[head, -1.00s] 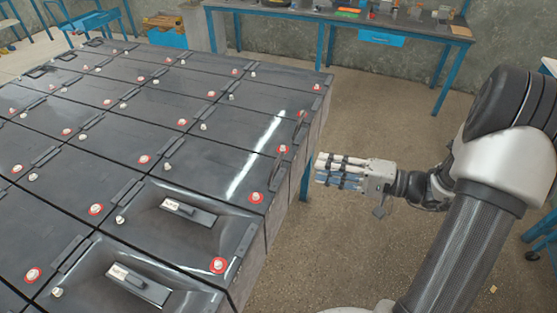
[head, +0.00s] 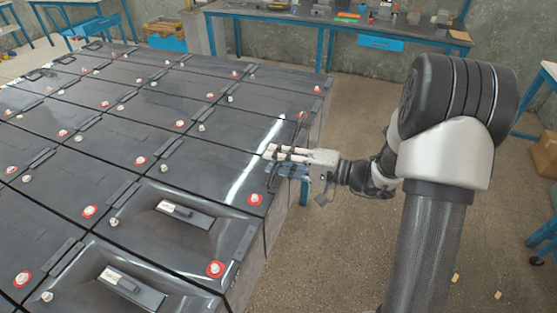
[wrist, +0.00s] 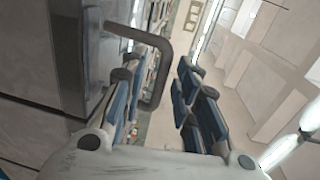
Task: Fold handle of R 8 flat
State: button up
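A dark U-shaped handle (wrist: 160,60) stands out from a battery's grey side in the wrist view. Its outer bar lies between the fingers of my gripper (wrist: 158,90), nearer the left finger. The fingers are spread apart, with a gap between the bar and the right finger. In the head view my gripper (head: 284,160) is at the right edge of the battery block, and a dark piece of the handle (head: 272,181) shows just left of and below the fingers. The fingers hide the rest. I cannot read any R 8 label.
Rows of dark batteries (head: 150,150) with red-ringed terminals fill the left. Another handle (head: 301,122) stands at the right edge behind the gripper. A blue-legged workbench (head: 330,19) is at the back, and a cardboard box (head: 546,155) is at the right. Open floor lies right of the batteries.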

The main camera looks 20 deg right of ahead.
jog(key=shift+c, duration=0.4)
grip_shut()
